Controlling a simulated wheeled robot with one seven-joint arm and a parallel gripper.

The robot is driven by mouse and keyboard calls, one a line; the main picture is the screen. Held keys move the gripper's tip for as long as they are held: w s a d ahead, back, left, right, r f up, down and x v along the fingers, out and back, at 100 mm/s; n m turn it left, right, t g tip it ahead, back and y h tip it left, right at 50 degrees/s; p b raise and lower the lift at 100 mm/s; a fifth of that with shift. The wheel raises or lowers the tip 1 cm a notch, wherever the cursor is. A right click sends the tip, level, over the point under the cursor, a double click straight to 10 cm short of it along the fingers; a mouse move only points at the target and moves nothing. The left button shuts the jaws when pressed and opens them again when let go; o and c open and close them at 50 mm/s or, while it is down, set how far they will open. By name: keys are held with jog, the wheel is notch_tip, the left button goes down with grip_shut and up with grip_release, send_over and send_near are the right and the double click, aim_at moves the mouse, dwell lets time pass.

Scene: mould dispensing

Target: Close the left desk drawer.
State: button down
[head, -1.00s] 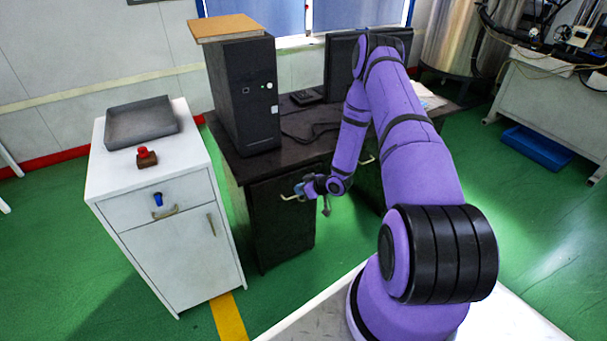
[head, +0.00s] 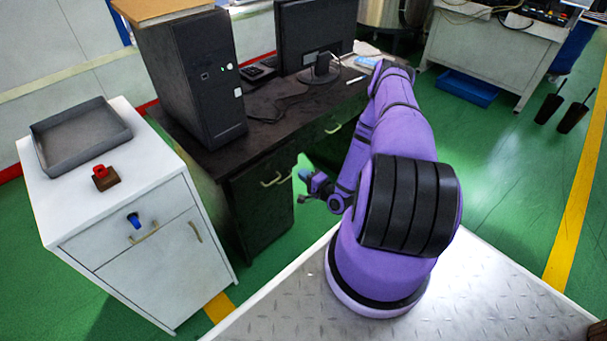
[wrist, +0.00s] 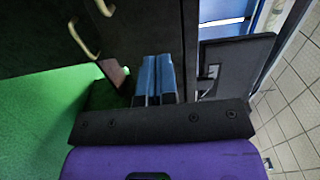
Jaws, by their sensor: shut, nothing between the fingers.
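The dark desk (head: 300,128) stands in the middle of the head view. Its left drawer (head: 245,186) is below the computer tower, with a pale handle (head: 271,180). The drawer front looks about flush with the desk, though a small gap cannot be ruled out. My gripper (head: 304,172) is just right of that handle and appears apart from it. In the wrist view, the blue fingers (wrist: 155,78) are together and empty. Two pale handles on dark fronts, one here (wrist: 84,38), show at the upper left there.
A white cabinet (head: 150,255) with a grey tray (head: 82,137) and a red-button box (head: 105,178) stands left of the desk. The computer tower (head: 192,85) and monitor (head: 315,35) stand on the desk.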

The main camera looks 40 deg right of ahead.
aim_at(280, 156)
jog(key=w, duration=1.1)
jog(key=shift+a, duration=0.2)
jog(key=w, duration=0.4)
jog(key=shift+a, duration=0.1)
jog(key=shift+w+r, duration=0.15)
jog(key=shift+w, duration=0.2)
